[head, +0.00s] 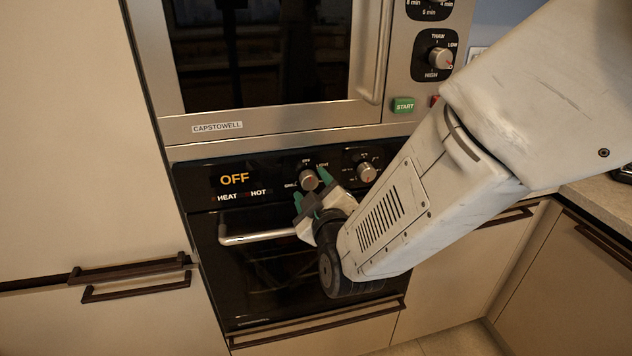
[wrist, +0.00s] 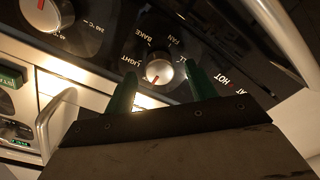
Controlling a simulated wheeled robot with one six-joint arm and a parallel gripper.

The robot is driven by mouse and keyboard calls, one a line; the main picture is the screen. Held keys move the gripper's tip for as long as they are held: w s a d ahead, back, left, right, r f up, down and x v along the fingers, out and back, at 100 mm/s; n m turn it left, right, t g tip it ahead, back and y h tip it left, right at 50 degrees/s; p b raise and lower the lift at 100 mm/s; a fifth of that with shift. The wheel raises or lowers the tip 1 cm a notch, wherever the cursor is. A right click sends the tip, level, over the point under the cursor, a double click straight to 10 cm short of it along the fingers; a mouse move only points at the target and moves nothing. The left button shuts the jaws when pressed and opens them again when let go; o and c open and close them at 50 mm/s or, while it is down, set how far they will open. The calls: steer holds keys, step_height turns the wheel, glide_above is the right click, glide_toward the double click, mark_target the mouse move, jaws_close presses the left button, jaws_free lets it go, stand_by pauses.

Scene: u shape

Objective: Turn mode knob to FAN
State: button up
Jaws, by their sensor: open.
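The mode knob (head: 308,179) is a round silver knob on the oven's black control panel, to the right of the display (head: 234,180), which reads OFF. In the wrist view the mode knob (wrist: 159,72) has a small red mark, and the words LIGHT, BAKE and FAN (wrist: 172,40) stand around it. Its exact setting is too small to read. My gripper (head: 311,189) is open with green fingertips. In the wrist view the fingertips of my gripper (wrist: 160,72) stand on either side of the knob. I cannot tell whether they touch it.
A second oven knob (head: 366,172), with temperature marks, sits to the right of the mode knob. The oven door handle (head: 258,237) runs just below my gripper. A microwave (head: 270,125) with a green START button (head: 403,105) is above. Cabinets flank the oven.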

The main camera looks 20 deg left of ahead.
steer(key=shift+x, duration=0.85)
steer(key=c, duration=1)
